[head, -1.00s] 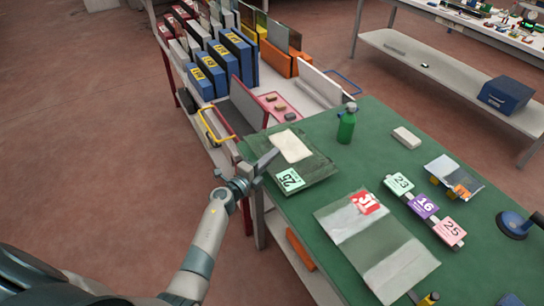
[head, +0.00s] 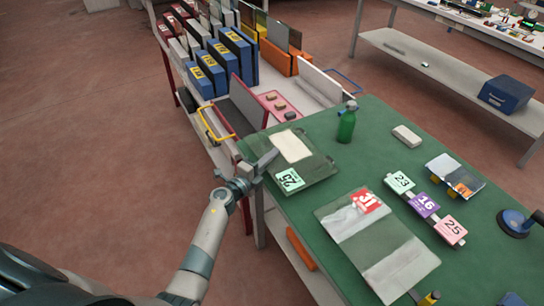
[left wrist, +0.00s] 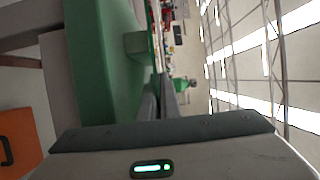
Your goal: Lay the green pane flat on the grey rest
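The green pane (head: 318,170) is a dark, see-through sheet with a green number label, at the left end of the green bench. A pale rectangle (head: 291,146) shows within its outline; I cannot tell whether it is on or under the glass. My left gripper (head: 270,158) is at the pane's left edge, its fingers overlapping it. In the left wrist view the fingers (left wrist: 159,97) are close together, apparently with the thin pane edge-on between them. My right gripper is out of view.
A green bottle (head: 347,124) and a white block (head: 407,136) stand behind the panes. A row of number tags (head: 424,205) and a blue-based tool (head: 515,223) are on the right. A rack of blue binders (head: 235,52) is beyond the bench's left end.

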